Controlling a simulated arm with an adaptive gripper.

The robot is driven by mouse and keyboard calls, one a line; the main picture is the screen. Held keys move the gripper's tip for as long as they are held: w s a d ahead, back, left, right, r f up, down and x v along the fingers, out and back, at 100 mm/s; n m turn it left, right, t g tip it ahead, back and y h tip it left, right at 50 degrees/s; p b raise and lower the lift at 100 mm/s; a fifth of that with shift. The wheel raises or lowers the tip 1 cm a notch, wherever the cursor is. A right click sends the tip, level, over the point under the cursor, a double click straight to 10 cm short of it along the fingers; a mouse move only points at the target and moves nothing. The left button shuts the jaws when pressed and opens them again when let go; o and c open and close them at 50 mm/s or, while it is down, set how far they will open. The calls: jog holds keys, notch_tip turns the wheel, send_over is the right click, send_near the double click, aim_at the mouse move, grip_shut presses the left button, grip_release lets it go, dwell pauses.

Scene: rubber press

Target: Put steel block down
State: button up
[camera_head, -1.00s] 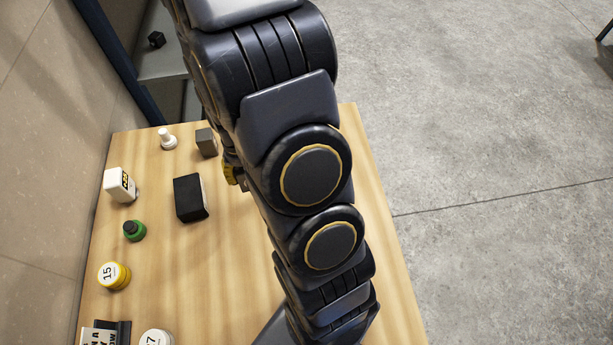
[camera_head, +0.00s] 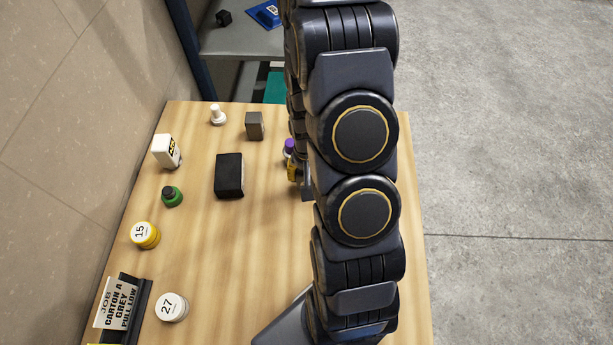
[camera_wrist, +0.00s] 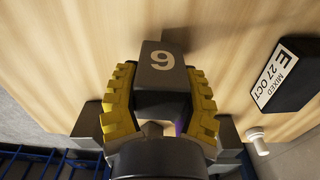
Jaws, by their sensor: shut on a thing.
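In the head view, my gripper (camera_head: 295,170) shows only in part at the left side of my arm, over the table's right half. My arm hides the held block there.
A black box (camera_head: 229,176), a grey block (camera_head: 254,125), a white knobbed piece (camera_head: 217,115) and a purple-topped piece (camera_head: 288,147) stand near my gripper. The table (camera_head: 235,270) is bare front centre.

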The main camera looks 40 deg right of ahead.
jog(key=shift+f, duration=0.8)
jog(key=shift+f, duration=0.1)
jog(key=o, duration=1.1)
jog(key=shift+c, duration=0.2)
notch_tip(320, 180, up, 11)
jog(key=shift+a+r, duration=0.1)
jog(key=shift+r, duration=0.45)
jog(key=s+a+r+n+g, duration=0.1)
jog(key=s+a+r+n, duration=0.8)
jog(key=s+a+r, duration=0.4)
notch_tip(320, 180, up, 3)
jog(key=shift+s+a+r+g, duration=0.1)
jog(key=shift+s+a+g, duration=0.25)
jog(key=shift+a, duration=0.75)
